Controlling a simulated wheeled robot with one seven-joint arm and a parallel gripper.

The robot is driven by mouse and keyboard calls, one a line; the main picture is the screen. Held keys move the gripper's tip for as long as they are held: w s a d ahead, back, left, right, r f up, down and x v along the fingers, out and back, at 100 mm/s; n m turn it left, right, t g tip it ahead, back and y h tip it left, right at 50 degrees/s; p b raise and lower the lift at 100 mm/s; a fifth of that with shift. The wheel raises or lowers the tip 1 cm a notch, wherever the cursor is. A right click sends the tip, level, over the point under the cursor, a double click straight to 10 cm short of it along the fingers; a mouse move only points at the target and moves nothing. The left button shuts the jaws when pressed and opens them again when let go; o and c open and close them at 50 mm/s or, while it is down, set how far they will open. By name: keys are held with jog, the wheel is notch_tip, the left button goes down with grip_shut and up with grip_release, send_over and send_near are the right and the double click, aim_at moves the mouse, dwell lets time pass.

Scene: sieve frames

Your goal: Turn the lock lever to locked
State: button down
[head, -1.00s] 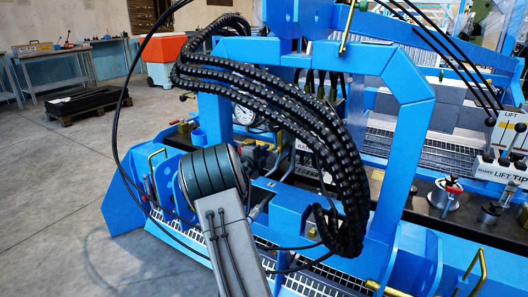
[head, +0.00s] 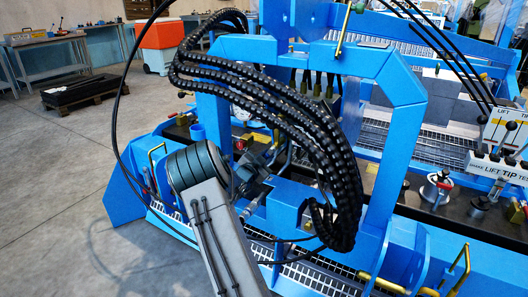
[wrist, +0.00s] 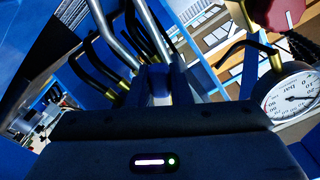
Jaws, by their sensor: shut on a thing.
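My gripper (wrist: 160,85) shows in the wrist view with its fingers close together, shut on what looks like the lock lever. The fingers and the dark gripper body hide most of that lever, so its angle cannot be read. Pale metal rods (wrist: 120,40) rise just beyond the fingertips. In the head view my gripper (head: 250,170) is low inside the blue frame (head: 402,90), partly hidden behind my arm and dark against the machine.
A round pressure gauge (wrist: 290,92) and a red knob (wrist: 280,12) stand close to the right of my gripper. Thick black hoses (head: 300,115) loop over the frame near my arm. A white LIFT TIP panel (head: 497,165) is at the right. Floor is open at the left.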

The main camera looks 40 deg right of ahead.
jog(key=n+p, duration=0.1)
jog(key=n, duration=0.1)
jog(key=s+n+p, duration=0.1)
jog(key=n, duration=0.1)
jog(key=s+n, duration=0.1)
jog(key=n, duration=0.1)
jog(key=shift+s+d+f+n+p, duration=0.1)
jog(key=shift+d+f+n+p, duration=0.3)
dwell(0.4)
jog(key=c, duration=1.3)
grip_release()
jog(key=shift+a, duration=0.1)
jog(key=shift+s+a, duration=0.15)
jog(key=shift+a, duration=0.2)
jog(key=p+v, duration=0.2)
jog(key=v, duration=1.1)
jog(key=shift+p, duration=0.35)
jog(key=shift+d, duration=0.1)
